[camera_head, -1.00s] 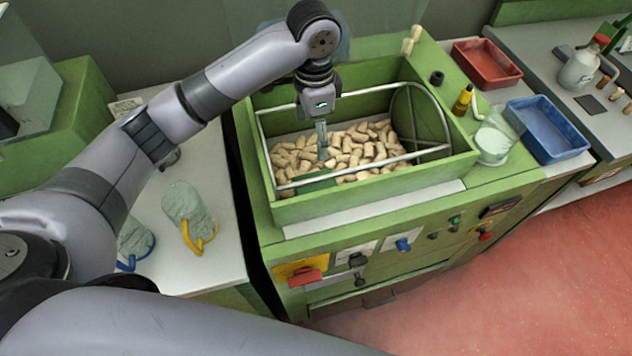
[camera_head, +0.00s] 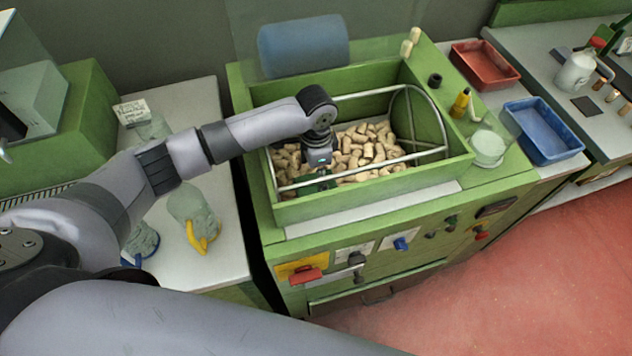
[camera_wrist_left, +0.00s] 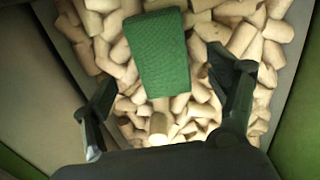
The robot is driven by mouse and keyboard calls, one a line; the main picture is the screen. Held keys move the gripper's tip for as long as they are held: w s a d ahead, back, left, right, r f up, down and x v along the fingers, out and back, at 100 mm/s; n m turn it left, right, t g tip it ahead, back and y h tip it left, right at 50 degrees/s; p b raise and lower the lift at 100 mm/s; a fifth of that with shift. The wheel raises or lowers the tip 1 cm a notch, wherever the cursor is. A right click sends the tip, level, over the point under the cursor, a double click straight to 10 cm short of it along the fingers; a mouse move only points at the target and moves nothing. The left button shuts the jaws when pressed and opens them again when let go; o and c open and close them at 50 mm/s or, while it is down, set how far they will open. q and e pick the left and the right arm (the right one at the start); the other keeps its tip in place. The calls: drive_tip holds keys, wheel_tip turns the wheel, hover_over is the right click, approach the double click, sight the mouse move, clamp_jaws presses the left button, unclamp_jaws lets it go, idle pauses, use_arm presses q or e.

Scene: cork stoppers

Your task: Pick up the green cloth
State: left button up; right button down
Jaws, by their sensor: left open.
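The green cloth (camera_wrist_left: 158,55) lies on top of the corks in the bin, seen in the left wrist view as a flat, dark green, roughly rectangular piece. In the head view only a bit of dark green (camera_head: 318,184) shows below my gripper. My left gripper (camera_wrist_left: 165,105) is open, with one finger to the left and one to the right of the cloth's near end. Nothing is between the fingers except corks and the cloth's near edge in view; I cannot tell the height above them. My right gripper is not in view.
The green bin (camera_head: 380,186) has raised walls, with metal bars (camera_head: 375,93) across it. Loose corks (camera_head: 365,150) surround the cloth. A blue tray (camera_head: 545,130), a red tray (camera_head: 485,65) and a yellow bottle (camera_head: 460,103) stand to the right.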

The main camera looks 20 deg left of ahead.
sight(316, 182)
use_arm(q)
drive_tip(key=shift+f, duration=1.5)
drive_tip(key=shift+c, duration=0.2)
drive_tip(key=c, duration=1.1)
